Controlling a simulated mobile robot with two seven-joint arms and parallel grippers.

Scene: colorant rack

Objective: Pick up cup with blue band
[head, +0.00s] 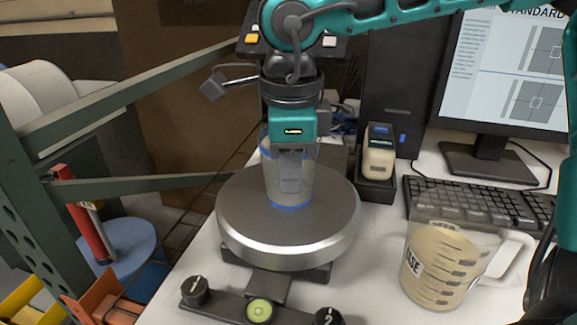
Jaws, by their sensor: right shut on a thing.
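The clear cup with a blue band (274,172) stands upright on the round silver platform (237,222). A blue band shows near its rim, and blue also shows around its base. My right gripper (290,185) points straight down at the cup, with its fingers overlapping the cup's outline. It is shut on the cup, though the exact contact is hard to see. Part of the cup's upper edge is hidden behind the gripper. My left gripper is not in view.
A clear measuring jug (428,275) with beige contents stands at the right. A keyboard (470,199), a monitor (512,65) and a small handheld device in a dock (379,155) are behind. Knobs (195,290) sit in front of the platform. A green metal frame (90,108) is at left.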

